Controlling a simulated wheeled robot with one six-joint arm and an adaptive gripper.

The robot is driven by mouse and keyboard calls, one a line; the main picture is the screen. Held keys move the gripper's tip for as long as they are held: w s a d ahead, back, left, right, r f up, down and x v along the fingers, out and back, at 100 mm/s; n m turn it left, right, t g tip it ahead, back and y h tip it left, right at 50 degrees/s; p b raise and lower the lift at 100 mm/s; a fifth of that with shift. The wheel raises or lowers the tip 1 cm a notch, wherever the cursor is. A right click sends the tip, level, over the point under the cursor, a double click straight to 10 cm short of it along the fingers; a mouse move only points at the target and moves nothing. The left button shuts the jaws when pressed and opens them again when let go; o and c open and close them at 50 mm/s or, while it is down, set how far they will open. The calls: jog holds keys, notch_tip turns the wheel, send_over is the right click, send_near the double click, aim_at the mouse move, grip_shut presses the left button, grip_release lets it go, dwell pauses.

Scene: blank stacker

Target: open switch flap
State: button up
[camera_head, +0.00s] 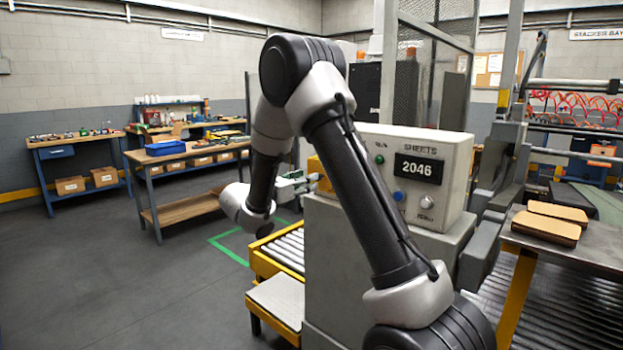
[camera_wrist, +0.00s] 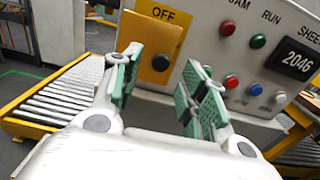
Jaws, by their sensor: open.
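The switch flap (camera_wrist: 148,40) is a dark yellow plate with a black round knob (camera_wrist: 160,62). It sits on a yellow switch housing (camera_wrist: 182,17) marked OFF, on the left of the grey control box. It looks closed, lying flat against the housing. My gripper (camera_wrist: 163,88) is open and empty, with green-padded fingers on either side below the knob, apart from the flap as far as I can tell. In the head view my gripper (camera_head: 300,184) is at the left side of the box, beside the yellow housing (camera_head: 322,172), which my arm partly hides.
The control box (camera_head: 455,160) has a display reading 2046 (camera_head: 419,170), lamps and a blue button (camera_head: 398,196). A yellow-framed roller conveyor (camera_head: 285,248) runs below left. A metal table (camera_head: 590,245) with brown boards stands right. The floor at left is clear.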

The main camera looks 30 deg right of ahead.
jog(key=x, duration=0.5)
jog(key=shift+s, duration=0.1)
grip_shut()
